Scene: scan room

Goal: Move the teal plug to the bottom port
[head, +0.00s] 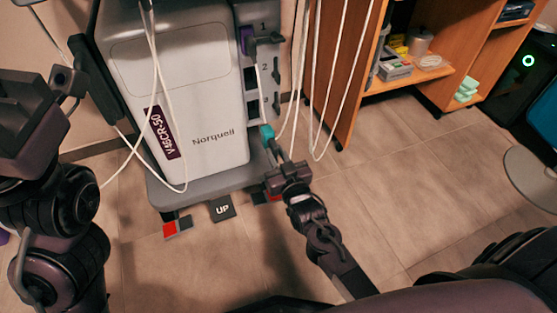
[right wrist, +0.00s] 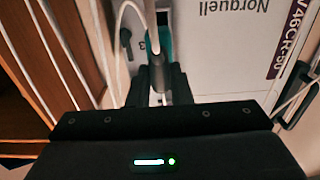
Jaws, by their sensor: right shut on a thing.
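The teal plug (head: 266,133) is at the lower end of the port strip on the right side of the white Norquell machine (head: 190,100). My right gripper (head: 278,160) is shut on the plug's grey body, behind its teal end. In the right wrist view the grey plug body (right wrist: 160,68) stands between the fingers, with the teal part (right wrist: 165,46) against the strip beside the mark 3. I cannot tell whether it is seated in the bottom port. A purple plug (head: 247,40) is at port 1. The middle port (head: 250,78) is a dark opening.
White cables hang in front of the machine and beside my right gripper. A wooden shelf unit (head: 340,90) with supplies stands to the right. A dark UP tile (head: 222,208) lies at the machine's foot. The tiled floor (head: 440,180) at the right is clear.

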